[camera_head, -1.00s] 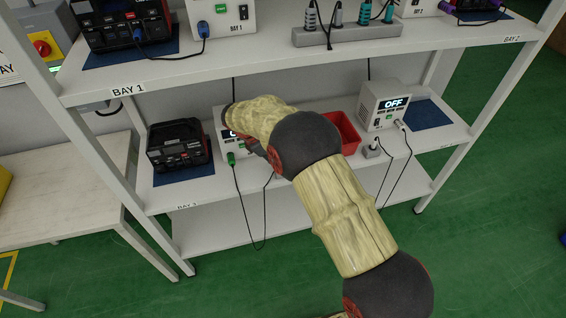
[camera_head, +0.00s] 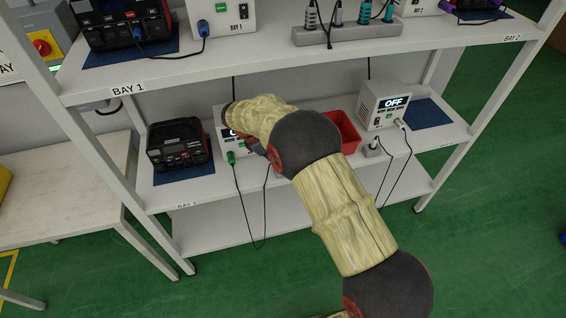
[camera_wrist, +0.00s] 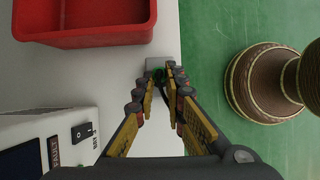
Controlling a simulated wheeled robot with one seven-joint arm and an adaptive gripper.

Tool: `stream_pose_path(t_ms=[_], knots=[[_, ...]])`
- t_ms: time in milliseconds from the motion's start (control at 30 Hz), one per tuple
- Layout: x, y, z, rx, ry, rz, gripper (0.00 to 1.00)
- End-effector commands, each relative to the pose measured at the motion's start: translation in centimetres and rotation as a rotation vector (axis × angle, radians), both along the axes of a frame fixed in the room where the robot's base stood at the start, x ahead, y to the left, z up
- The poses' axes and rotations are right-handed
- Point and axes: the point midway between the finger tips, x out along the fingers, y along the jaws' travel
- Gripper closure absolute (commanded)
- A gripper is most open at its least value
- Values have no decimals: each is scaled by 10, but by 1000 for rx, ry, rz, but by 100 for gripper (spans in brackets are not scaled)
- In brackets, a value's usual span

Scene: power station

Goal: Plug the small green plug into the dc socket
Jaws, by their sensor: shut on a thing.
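In the head view, a green plug (camera_head: 231,157) sits at the front of the white supply unit (camera_head: 226,122) on the lower shelf. Its black cable hangs in a loop below the shelf edge and rises again toward my gripper, which my arm hides there. I cannot make out the dc socket.
A red bin (camera_wrist: 85,38) lies beside the fingers; it also shows in the head view (camera_head: 347,133). A black charger (camera_head: 177,146) stands left, and a white unit reading OFF (camera_head: 384,105) right.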

Motion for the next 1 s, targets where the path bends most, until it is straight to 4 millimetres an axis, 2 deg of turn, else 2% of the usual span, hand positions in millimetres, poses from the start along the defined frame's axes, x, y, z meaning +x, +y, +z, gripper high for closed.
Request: stream_pose_path(t_ms=[1000], knots=[[0,0,46,0,0,0,100]])
